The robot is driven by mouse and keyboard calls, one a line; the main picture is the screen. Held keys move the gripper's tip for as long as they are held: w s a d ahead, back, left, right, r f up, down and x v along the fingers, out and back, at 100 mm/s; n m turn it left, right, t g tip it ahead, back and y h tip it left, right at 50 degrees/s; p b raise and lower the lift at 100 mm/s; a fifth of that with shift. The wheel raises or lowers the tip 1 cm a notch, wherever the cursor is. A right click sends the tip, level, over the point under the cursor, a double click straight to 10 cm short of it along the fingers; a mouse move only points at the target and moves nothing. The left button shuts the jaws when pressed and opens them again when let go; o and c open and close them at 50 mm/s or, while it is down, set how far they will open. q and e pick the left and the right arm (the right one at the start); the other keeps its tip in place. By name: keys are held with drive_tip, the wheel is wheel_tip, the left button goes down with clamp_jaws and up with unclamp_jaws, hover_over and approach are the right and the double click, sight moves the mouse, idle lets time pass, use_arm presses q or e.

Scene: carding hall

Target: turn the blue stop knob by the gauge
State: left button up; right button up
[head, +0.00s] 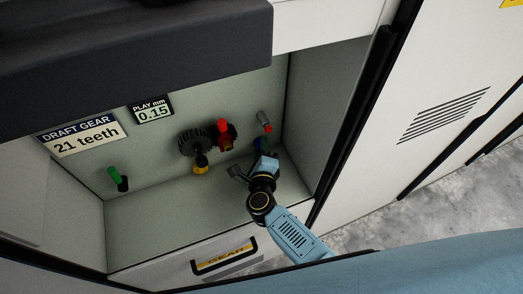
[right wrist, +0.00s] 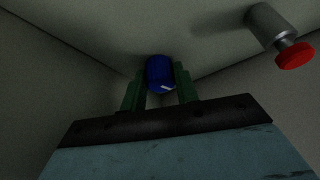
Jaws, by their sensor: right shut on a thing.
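The blue stop knob (right wrist: 160,70) sits between the two green fingers of my right gripper (right wrist: 160,84) in the right wrist view. The gripper is shut on it, and a short white mark shows on the knob's lower part. In the head view my right gripper (head: 262,157) reaches into the recess at its right side, and only a small blue bit of the knob (head: 257,143) shows past it. The gauge, a small black and white display (head: 151,110) reading PLAY mm 0.15, is on the back wall to the upper left. My left gripper is not in view.
A grey post with a red end (head: 264,122) is close above the gripper. A dark gear (head: 194,142), a red knob (head: 223,126) and a yellow-black part (head: 201,163) are to its left. A green handle (head: 115,175) is farther left. The recess floor (head: 165,222) is clear.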

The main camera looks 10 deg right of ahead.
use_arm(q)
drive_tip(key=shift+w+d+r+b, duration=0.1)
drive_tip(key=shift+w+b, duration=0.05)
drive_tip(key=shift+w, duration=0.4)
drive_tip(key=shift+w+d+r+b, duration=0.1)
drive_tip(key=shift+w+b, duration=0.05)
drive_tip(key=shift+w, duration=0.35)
use_arm(e)
drive_tip(key=shift+s+f+n, duration=0.1)
drive_tip(key=shift+f+n, duration=0.05)
drive_tip(key=shift+n, duration=0.45)
drive_tip(key=o, duration=1)
drive_tip(key=p+v, duration=0.2)
drive_tip(key=v, duration=1)
drive_tip(key=shift+s+a+f, duration=0.1)
drive_tip(key=shift+a+f, duration=0.05)
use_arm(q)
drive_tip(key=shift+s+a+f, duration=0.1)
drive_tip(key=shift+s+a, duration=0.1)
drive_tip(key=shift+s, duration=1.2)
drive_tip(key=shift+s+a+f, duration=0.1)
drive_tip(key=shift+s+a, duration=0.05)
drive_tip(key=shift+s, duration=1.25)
use_arm(e)
drive_tip(key=shift+s+a, duration=0.15)
drive_tip(key=shift+s, duration=0.4)
